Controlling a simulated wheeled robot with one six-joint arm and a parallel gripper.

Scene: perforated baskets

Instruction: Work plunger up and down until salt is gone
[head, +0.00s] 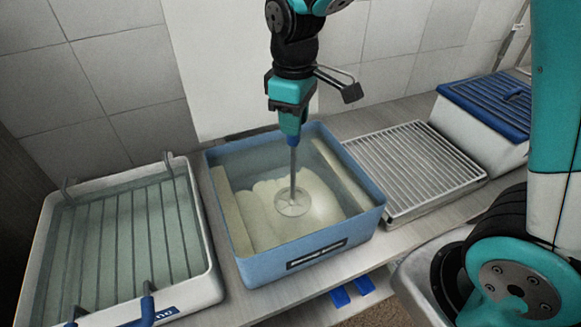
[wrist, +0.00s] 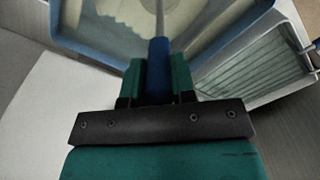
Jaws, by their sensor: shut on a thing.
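My gripper (head: 291,122) is shut on the blue handle of the plunger (head: 293,175), above the blue tub. In the wrist view the plunger's blue handle (wrist: 158,68) sits between the green fingers of my gripper (wrist: 158,80). The plunger hangs upright, with its perforated round disc inside the blue tub (head: 305,259). The pale salt (head: 263,209) lies in a lumpy-edged patch in the tub, around and behind the disc. Whether the disc touches the salt or the tub floor I cannot tell. The tub also shows in the wrist view (wrist: 90,48).
A white tank (head: 208,284) with clear liquid and upright dividers stands at the left, with blue-gripped handles. A wire rack (head: 410,165) stands right of the tub. A white box with a blue slatted lid (head: 490,100) is at far right. A tiled wall is close behind.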

